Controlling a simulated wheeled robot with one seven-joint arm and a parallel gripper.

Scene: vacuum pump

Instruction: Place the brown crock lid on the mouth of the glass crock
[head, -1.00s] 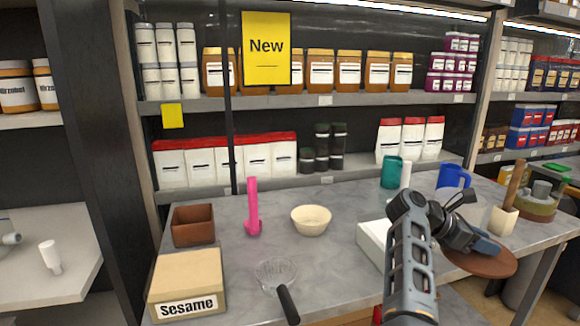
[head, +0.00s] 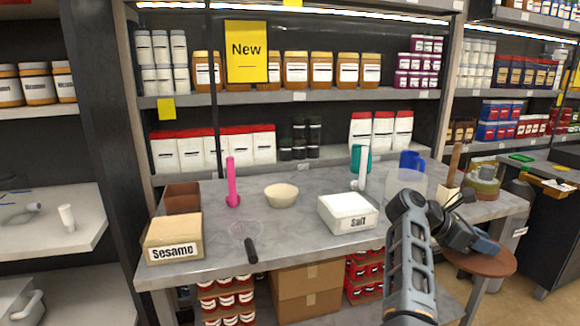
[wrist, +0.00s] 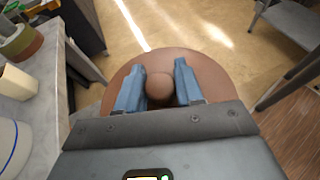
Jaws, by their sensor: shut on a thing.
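The brown crock lid (head: 482,265) is a round flat disc held out past the table's front right edge. My gripper (head: 487,246) is shut on its knob. In the wrist view the blue fingers of my gripper (wrist: 158,82) stand on both sides of the round knob, with the lid (wrist: 208,62) spread beneath them. The glass crock (head: 411,182) looks like a clear, pale vessel on the right part of the table, partly hidden behind my arm. Its likely rim (wrist: 12,140) shows at the left edge of the wrist view. The lid is apart from it.
Cardboard boxes (head: 308,290) stand underneath. Open floor lies beyond the table's right end.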

